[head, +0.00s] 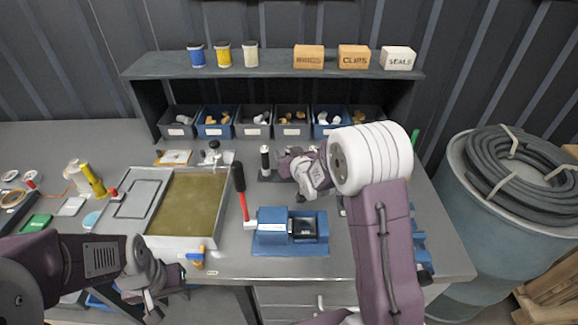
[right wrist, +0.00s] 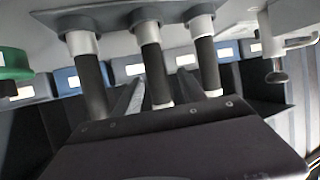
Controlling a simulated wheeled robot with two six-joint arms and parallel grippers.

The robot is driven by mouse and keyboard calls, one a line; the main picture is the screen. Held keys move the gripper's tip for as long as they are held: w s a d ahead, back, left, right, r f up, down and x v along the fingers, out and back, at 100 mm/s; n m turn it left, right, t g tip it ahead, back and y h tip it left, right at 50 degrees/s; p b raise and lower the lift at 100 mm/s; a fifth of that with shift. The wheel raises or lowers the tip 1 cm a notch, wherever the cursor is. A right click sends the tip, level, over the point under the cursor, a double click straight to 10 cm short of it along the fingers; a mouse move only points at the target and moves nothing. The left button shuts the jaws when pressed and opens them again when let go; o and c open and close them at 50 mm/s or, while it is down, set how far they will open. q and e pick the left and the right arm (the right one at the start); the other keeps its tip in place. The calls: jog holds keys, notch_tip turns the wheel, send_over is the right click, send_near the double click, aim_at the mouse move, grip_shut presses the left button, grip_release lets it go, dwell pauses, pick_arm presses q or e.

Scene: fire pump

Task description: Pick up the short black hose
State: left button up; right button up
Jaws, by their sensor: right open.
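In the head view one black hose (head: 265,160) with a pale collar stands upright on a dark base, just left of my right gripper (head: 304,172). The right wrist view shows three black hoses with pale end collars in a row: a left one (right wrist: 92,85), a middle one (right wrist: 155,75) and a right one (right wrist: 206,65). I cannot tell surely which is the shortest. My right gripper (right wrist: 157,98) is open, its fingers on either side of the middle hose; contact is unclear. My left gripper (head: 150,290) is low at the table's front left, its jaws unclear.
Small bins (head: 255,122) line the back under a shelf (head: 270,66). A hose coil tops a barrel (head: 460,240) at right.

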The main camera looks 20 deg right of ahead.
jog(key=shift+x, duration=1.15)
jog(key=shift+s, duration=0.15)
jog(key=c, duration=0.4)
grip_shut()
notch_tip(320, 180, up, 28)
jog(key=p, duration=1.1)
